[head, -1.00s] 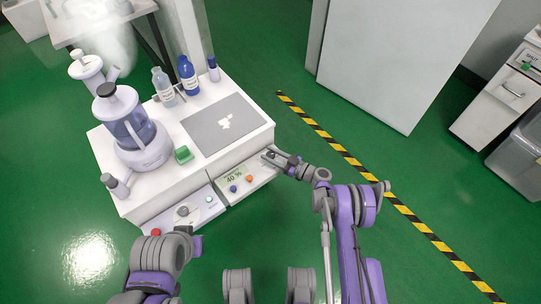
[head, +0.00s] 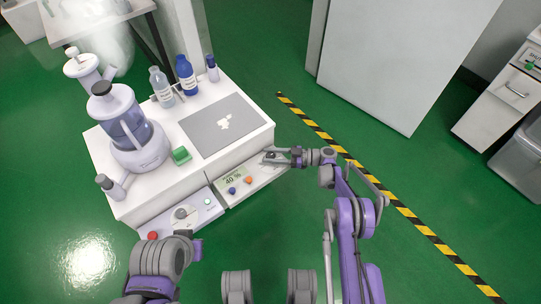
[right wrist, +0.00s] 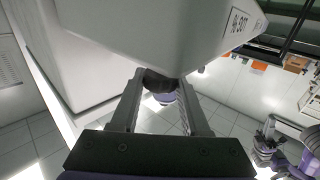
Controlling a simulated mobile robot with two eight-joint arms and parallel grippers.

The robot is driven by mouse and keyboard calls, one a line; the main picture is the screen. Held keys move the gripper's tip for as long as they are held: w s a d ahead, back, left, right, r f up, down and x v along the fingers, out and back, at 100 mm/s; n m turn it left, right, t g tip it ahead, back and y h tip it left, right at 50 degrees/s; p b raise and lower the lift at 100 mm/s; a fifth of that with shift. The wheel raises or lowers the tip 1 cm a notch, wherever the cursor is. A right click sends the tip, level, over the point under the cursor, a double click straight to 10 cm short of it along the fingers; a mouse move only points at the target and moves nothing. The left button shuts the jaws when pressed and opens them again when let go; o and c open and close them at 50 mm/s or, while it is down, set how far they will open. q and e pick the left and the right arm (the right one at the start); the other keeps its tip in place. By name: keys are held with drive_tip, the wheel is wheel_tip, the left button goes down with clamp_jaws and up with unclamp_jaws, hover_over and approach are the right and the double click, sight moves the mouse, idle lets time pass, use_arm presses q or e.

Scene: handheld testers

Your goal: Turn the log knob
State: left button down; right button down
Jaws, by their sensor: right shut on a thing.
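The dark log knob (right wrist: 160,80) sits between my right gripper's fingers (right wrist: 161,92) in the right wrist view, against the pale housing of a tester. The fingers are shut on it.
The left panel (head: 197,207) has a grey dial and a red button (head: 153,236). A blender-like device (head: 138,130), bottles (head: 187,75) and a grey mat (head: 220,120) are on the white bench.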

drive_tip(key=shift+c, duration=2)
unclamp_jaws()
drive_tip(key=shift+d, duration=0.15)
